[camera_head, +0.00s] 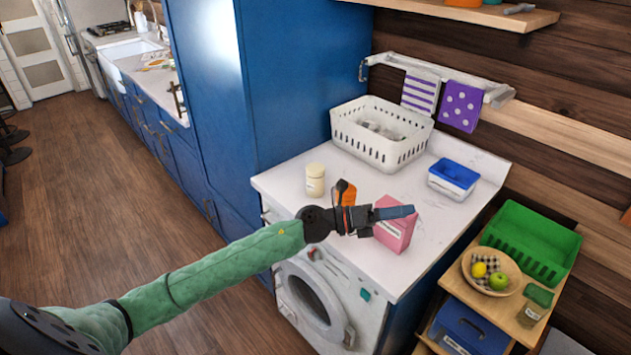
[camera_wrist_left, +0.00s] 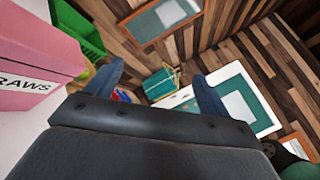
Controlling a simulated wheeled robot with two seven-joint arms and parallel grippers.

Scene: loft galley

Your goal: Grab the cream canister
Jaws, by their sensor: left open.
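The cream canister (camera_head: 315,181) stands upright on the white counter above the washing machine, near the counter's left side. My left gripper (camera_head: 408,212) is to its right, over the counter's front part and in front of the pink box (camera_head: 397,226). The left gripper is open, with its two fingers apart and nothing between them in the left wrist view (camera_wrist_left: 163,85). The canister is not in the left wrist view. My right gripper is not in view.
An orange item (camera_head: 346,193) stands between canister and pink box, partly hidden by my wrist. A white basket (camera_head: 378,146) and a blue-and-white tub (camera_head: 454,178) are behind. A tall blue cabinet (camera_head: 285,75) rises left of the counter. A shelf with a fruit bowl (camera_head: 468,280) is right.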

